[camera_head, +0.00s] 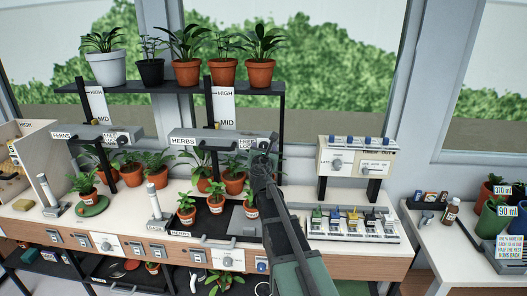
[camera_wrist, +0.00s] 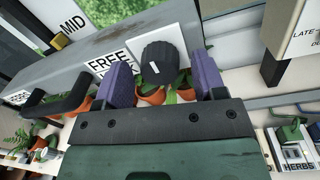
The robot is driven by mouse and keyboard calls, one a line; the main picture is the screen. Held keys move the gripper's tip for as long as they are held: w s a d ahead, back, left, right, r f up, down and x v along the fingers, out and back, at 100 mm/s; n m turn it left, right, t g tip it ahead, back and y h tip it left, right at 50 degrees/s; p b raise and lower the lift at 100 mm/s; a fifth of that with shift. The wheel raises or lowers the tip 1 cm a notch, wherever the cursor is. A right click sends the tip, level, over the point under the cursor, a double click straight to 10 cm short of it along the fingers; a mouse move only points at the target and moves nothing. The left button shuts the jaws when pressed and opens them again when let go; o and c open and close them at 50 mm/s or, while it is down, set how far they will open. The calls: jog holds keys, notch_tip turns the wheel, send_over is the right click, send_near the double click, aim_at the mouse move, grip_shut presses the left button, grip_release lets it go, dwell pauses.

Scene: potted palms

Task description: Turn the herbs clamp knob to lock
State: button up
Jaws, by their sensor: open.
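The herbs clamp (camera_head: 215,140) is a grey bar labelled HERBS, across the posts below the upper shelf. Its black ribbed knob (camera_wrist: 163,58) sits on a white plate in the wrist view. The plate reads FREE to the left of the knob, with a second word partly hidden below. A short white mark shows on the knob's face. My gripper (camera_head: 262,156) is in front of the bar's right end and mostly hides the knob in the head view. In the wrist view its two purple fingers (camera_wrist: 162,72) are open, one on each side of the knob. I cannot tell whether they touch it.
A similar grey FERNS bar (camera_head: 98,134) is at left. Potted palms (camera_head: 188,52) stand on the upper shelf (camera_head: 150,88). Small pots (camera_head: 216,204) stand on the bench below. A white control panel (camera_head: 357,157) is right of my arm, above a tray of several coloured items (camera_head: 350,220).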

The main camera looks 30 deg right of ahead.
jog(key=c, duration=0.9)
jog(key=shift+m, duration=0.3)
jog(key=shift+a+m+h+b, duration=0.1)
jog(key=shift+m+h+b, duration=0.45)
jog(key=shift+m, duration=8.35)
jog(key=o, duration=0.9)
